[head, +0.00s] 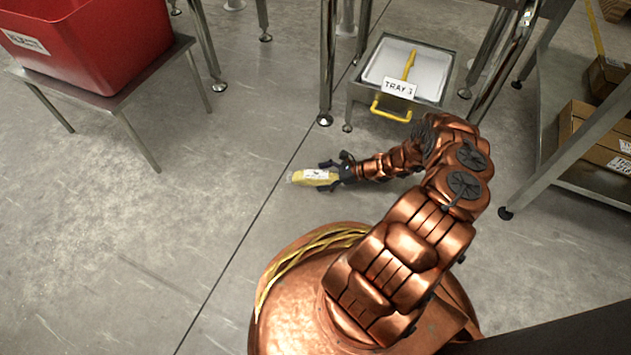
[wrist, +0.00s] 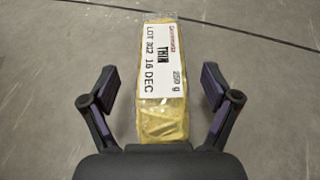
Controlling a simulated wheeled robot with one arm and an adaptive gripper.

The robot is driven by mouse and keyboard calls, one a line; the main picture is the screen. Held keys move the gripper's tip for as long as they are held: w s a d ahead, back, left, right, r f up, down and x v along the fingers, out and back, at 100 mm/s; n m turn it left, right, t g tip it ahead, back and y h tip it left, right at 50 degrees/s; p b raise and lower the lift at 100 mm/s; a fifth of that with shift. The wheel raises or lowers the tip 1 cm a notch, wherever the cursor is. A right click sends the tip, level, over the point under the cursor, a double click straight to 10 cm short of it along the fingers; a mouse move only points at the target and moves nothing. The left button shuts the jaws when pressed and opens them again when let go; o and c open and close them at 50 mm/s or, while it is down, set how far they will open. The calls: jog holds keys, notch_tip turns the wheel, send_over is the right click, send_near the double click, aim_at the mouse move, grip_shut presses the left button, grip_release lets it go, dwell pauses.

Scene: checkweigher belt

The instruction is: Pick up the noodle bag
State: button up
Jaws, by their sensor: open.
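The noodle bag (head: 314,177) is a clear pack of yellow noodles with a white label, lying on the grey floor in the head view. In the wrist view the noodle bag (wrist: 162,80) points away from me, its label reading "THIN", "250 g" and "LOT 302 16 DEC". My gripper (head: 335,175) is low near the floor at the bag's right end. In the wrist view my gripper (wrist: 160,92) is open, with one finger on each side of the bag and a visible gap on both sides. The bag's near end is hidden behind the gripper's palm.
A metal stand holds a white tray (head: 435,62) labelled "TRAY 3" with a yellow handle, behind my arm. A red bin (head: 95,60) sits on a low metal table at the left. Cardboard boxes (head: 590,140) lie on a shelf at the right. The floor left of the bag is clear.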

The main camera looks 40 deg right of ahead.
jog(key=shift+w+a, duration=0.1)
jog(key=c, duration=1.5)
jog(key=shift+o, duration=0.2)
